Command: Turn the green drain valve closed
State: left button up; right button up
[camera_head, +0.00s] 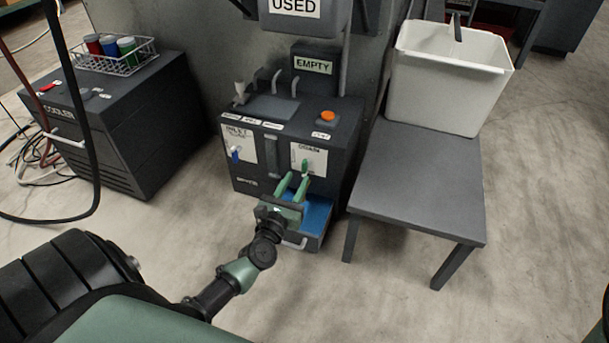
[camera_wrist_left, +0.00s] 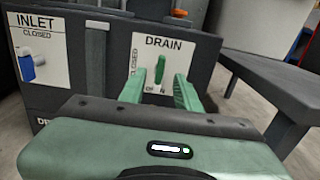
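The green drain valve (camera_head: 305,166) is on the white DRAIN plate on the front of the dark machine. In the left wrist view its green handle (camera_wrist_left: 159,70) stands about vertical; CLOSED is written at the plate's left side, and the lettering below the handle is partly hidden. My left gripper (camera_head: 297,178) is in front of the plate with its two green fingers apart. In the left wrist view the handle shows in the gap between the fingers (camera_wrist_left: 159,84), with room on both sides; I see no contact. My right gripper is not in view.
A blue inlet valve (camera_head: 236,154) is on the INLET plate to the left. A blue tray (camera_head: 318,214) sits below the drain. A grey table (camera_head: 420,185) with a white bin (camera_head: 445,85) stands at right. A dark cooler (camera_head: 130,130) stands at left.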

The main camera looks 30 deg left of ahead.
aim_at(303, 168)
pick_arm(q)
jog(key=b+x, duration=0.1)
jog(key=x, duration=0.6)
jog(key=shift+w, duration=0.1)
grip_shut()
